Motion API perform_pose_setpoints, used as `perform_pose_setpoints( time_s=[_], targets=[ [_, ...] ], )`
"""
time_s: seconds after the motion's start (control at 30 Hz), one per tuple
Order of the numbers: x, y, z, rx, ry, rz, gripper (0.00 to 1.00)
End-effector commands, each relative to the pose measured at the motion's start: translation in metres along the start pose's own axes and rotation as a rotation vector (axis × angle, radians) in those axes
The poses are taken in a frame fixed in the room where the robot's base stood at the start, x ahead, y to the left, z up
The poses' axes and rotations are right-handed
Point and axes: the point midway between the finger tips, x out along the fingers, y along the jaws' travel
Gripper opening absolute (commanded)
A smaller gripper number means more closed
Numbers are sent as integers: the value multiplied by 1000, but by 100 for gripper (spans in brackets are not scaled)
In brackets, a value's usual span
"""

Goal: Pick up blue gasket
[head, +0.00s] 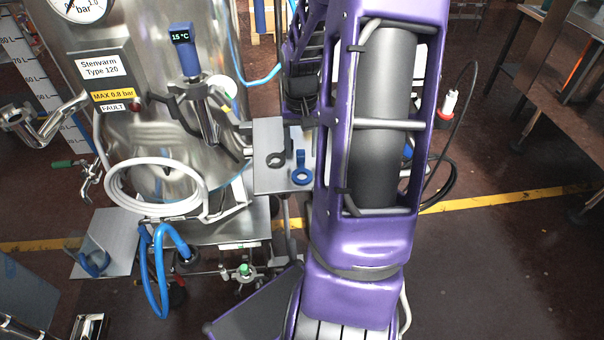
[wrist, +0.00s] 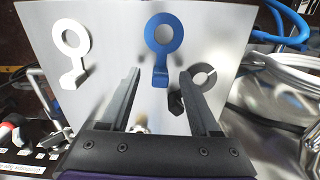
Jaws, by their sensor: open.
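The blue gasket (head: 302,172) is a ring with a tab, on a small metal plate (head: 262,183) beside the tank in the head view. In the wrist view the blue gasket (wrist: 163,38) lies ahead of my gripper (wrist: 158,75), with its tab pointing back toward the gap between the fingers.
A white gasket (wrist: 72,42) lies left of the blue one, and a dark split ring (wrist: 203,78) lies right, close to the right finger. The steel tank (head: 150,140) with a coiled white hose (head: 115,190) stands left of the plate. Blue hoses (wrist: 288,22) run beyond the plate.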

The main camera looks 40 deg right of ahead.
Motion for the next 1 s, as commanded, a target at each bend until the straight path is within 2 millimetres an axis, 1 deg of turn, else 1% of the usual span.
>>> perform_pose_setpoints(
  time_s=[0.03,0.13,0.37,0.4,0.47,0.5,0.73,1.0],
  targets=[
    [8,-1,1,-1,-3,0,62],
    [15,-1,0,-1,0,0,62],
    [16,-1,0,-1,1,0,62],
    [16,-1,0,-1,1,0,59],
    [16,-1,0,-1,1,0,48],
    [16,-1,0,-1,1,0,41],
    [16,-1,0,-1,1,1,0],
    [16,-1,0,-1,1,1,0]
  ],
)
